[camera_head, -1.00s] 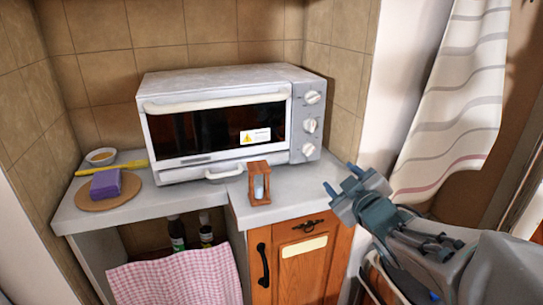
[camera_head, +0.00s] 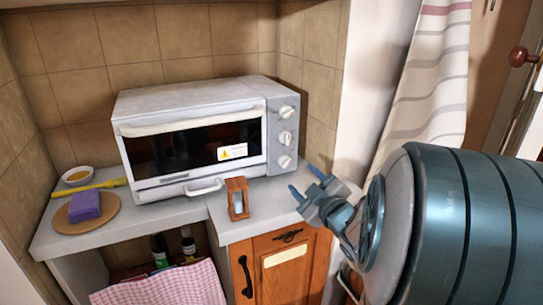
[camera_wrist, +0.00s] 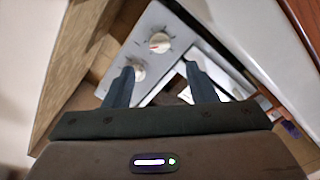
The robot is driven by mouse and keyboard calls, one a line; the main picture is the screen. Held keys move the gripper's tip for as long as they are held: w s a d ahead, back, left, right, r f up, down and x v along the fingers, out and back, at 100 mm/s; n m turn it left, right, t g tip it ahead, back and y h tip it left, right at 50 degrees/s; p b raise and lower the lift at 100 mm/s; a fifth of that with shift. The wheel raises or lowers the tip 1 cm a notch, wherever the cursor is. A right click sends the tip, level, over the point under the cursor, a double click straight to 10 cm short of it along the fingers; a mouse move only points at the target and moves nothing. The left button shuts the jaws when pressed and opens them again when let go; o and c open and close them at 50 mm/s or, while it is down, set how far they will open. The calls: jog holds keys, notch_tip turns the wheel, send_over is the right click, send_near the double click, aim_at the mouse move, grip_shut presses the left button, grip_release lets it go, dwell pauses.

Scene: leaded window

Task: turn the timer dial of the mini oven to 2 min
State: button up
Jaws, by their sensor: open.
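The white mini oven (camera_head: 190,95) stands on the counter with its door shut. Its right-hand panel carries three white dials in a column: top (camera_head: 287,112), middle (camera_head: 286,138) and bottom (camera_head: 285,162). I cannot read their markings or tell which is the timer. My gripper (camera_head: 303,180) is open and empty, just right of and below the bottom dial in the picture, apart from it. The wrist view shows the panel (camera_wrist: 150,22) tilted, with one dial (camera_wrist: 159,42) beyond the gap between my fingers (camera_wrist: 160,82) and another (camera_wrist: 138,70) near the left finger.
A small wooden-framed hourglass (camera_head: 238,198) stands on the counter (camera_head: 150,222) before the oven. At left are a purple sponge (camera_head: 86,205) on a round board, a yellow utensil (camera_head: 98,187) and a small bowl (camera_head: 77,176). A tiled wall (camera_head: 320,90) rises close beside the panel.

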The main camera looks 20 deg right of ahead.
aim_at(287, 164)
jog(key=w, duration=0.8)
jog(key=shift+w+a, duration=0.15)
jog(key=shift+w, duration=0.05)
